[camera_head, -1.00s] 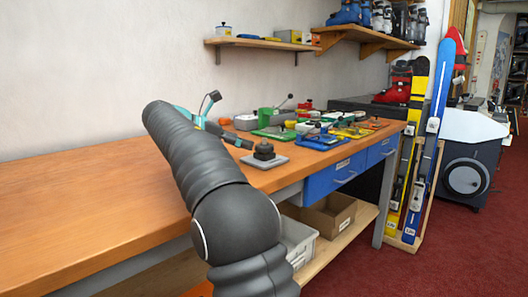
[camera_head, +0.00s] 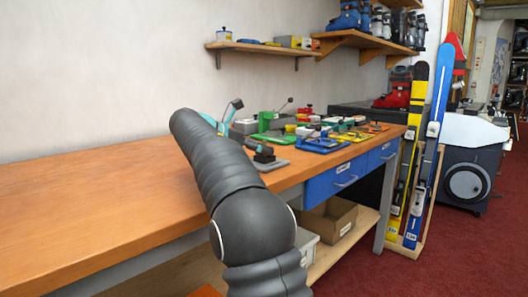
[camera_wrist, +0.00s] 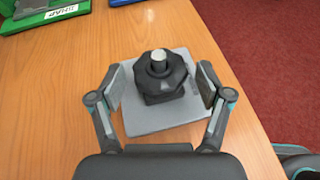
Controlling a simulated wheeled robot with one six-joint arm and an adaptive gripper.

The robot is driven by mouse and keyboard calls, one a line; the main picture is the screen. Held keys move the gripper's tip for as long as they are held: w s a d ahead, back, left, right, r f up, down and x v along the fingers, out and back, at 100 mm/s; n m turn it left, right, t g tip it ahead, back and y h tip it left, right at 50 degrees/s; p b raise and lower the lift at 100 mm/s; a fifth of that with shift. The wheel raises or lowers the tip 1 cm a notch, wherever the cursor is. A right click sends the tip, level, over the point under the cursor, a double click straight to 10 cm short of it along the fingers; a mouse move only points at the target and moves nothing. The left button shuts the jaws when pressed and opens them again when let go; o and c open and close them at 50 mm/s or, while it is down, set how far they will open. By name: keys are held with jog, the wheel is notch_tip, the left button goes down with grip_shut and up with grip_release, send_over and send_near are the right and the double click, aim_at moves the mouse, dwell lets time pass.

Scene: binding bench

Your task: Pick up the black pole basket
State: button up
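The black pole basket (camera_wrist: 162,78) is a dark, lobed piece with a pale round top. It stands on a square grey plate (camera_wrist: 142,120) on the wooden bench. My gripper (camera_wrist: 160,84) is open in the wrist view, with one finger on each side of the basket and a gap at both sides. In the head view the basket (camera_head: 264,155) is small and dark near the bench's front edge, partly hidden by my gripper (camera_head: 252,145). The grey plate shows there too (camera_head: 276,166).
Green, blue and yellow trays with small parts (camera_head: 320,144) crowd the bench (camera_head: 90,205) beyond the plate. The bench's left part is clear. A labelled green tray (camera_wrist: 45,18) is at the wrist view's top left. Skis (camera_head: 430,150) stand at the right.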

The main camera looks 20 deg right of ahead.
jog(key=c, duration=0.5)
jog(key=shift+r, duration=0.1)
jog(key=shift+c, duration=0.2)
